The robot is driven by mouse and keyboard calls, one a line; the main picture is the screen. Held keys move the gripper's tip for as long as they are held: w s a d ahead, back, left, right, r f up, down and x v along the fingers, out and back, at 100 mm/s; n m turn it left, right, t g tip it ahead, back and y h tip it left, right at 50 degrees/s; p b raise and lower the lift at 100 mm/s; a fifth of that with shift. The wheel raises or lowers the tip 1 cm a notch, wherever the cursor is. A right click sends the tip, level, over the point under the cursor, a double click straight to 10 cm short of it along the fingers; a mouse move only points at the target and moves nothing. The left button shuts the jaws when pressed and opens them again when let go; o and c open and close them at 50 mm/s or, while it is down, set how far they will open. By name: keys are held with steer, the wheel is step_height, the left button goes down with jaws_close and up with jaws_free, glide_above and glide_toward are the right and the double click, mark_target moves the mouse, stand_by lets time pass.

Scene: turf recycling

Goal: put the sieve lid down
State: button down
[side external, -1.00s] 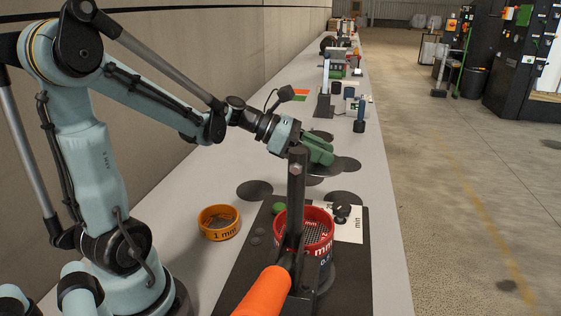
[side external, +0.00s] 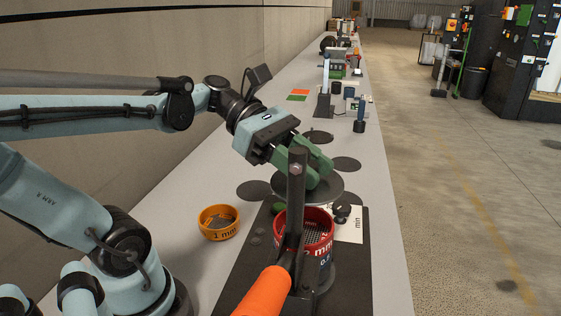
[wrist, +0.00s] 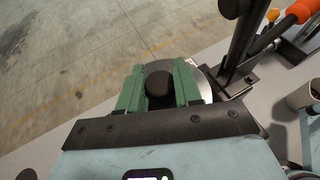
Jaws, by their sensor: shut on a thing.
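The sieve lid (side external: 333,188) is a flat grey disc with a dark round knob. It shows behind the red sieve, with its height above the bench hard to judge. My gripper (side external: 308,174) has green fingers and is shut on the lid's knob (wrist: 158,78). The wrist view shows the knob between the fingers and part of the pale disc (wrist: 204,85) beyond them. The red sieve (side external: 318,226) stands on a dark base plate, in front of the lid. A dark post partly hides the sieve, the fingers and the lid.
The post (side external: 296,195) and an orange handle (side external: 262,293) stand close to my gripper. An orange 1 mm sieve (side external: 219,223) with dark material sits left on the bench. Dark flat round patches (side external: 254,190) mark the bench (side external: 215,165). A white card (side external: 350,224) lies at right.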

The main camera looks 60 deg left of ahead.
steer(key=shift+f, duration=3.75)
steer(key=c, duration=0.8)
jaws_free()
steer(key=shift+f, duration=0.1)
steer(key=shift+a+r, duration=0.25)
steer(key=v, duration=1.1)
steer(key=shift+s+a, duration=0.15)
steer(key=shift+a, duration=0.05)
steer(key=x, duration=1.2)
